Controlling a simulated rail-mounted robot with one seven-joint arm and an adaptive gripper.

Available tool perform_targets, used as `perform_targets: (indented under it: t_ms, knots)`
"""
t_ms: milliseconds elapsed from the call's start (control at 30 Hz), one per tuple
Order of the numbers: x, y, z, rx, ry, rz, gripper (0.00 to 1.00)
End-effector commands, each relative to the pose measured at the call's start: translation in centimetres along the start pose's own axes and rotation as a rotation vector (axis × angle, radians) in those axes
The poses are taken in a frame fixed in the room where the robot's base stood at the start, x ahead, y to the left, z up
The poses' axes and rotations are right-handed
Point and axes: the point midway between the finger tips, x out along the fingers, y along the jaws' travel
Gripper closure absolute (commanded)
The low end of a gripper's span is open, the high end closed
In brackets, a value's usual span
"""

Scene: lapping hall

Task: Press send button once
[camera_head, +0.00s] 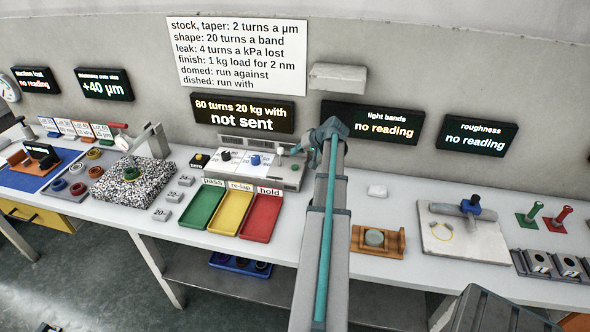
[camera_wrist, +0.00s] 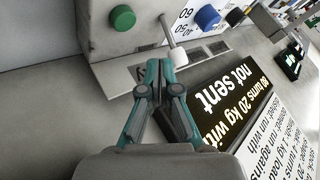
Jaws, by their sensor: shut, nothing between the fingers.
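A grey control box (camera_head: 240,155) stands at the back of the bench. It carries a green round button (camera_head: 295,168), a blue knob (camera_head: 255,160) and a dark knob (camera_head: 226,155). I cannot read a label marking the send button. In the wrist view the green button (camera_wrist: 123,18) and blue knob (camera_wrist: 208,16) lie beyond the fingertips. My gripper (camera_wrist: 155,66) is shut and empty, beside a white-tipped lever (camera_wrist: 177,55) on the box; I cannot tell if they touch. It appears apart from the green button. The dark display (camera_head: 243,112) above reads "80 turns 20 kg with not sent".
Green (camera_head: 203,207), yellow (camera_head: 231,212) and red (camera_head: 262,217) trays lie in front of the box. A white block (camera_head: 338,76) projects from the wall above my arm. A wooden holder (camera_head: 364,241) sits right of the arm.

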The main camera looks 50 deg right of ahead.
Motion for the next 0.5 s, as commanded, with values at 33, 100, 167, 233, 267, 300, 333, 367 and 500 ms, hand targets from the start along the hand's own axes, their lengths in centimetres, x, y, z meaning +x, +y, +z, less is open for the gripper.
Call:
perform_targets:
  t_ms: [33, 100, 167, 233, 267, 300, 333, 367, 500]
  knots:
    - [0.7, 0.5, 0.5, 0.001, 0.0, 0.0, 1.0]
    - [1.4, 1.0, 1.0, 0.001, 0.0, 0.0, 1.0]
    - [1.9, 1.4, 1.4, 0.001, 0.0, 0.0, 1.0]
    - [2.3, 1.7, 1.6, 0.001, 0.0, 0.0, 1.0]
    - [2.4, 1.8, 1.7, 0.001, 0.0, 0.0, 1.0]
    - [2.5, 1.9, 1.8, 0.0, 0.0, 0.0, 1.0]
    - [2.6, 1.9, 1.9, 0.0, 0.0, 0.0, 1.0]
    - [2.7, 2.0, 1.9, 0.0, 0.0, 0.0, 1.0]
    - [2.7, 2.0, 2.0, 0.0, 0.0, 0.0, 1.0]
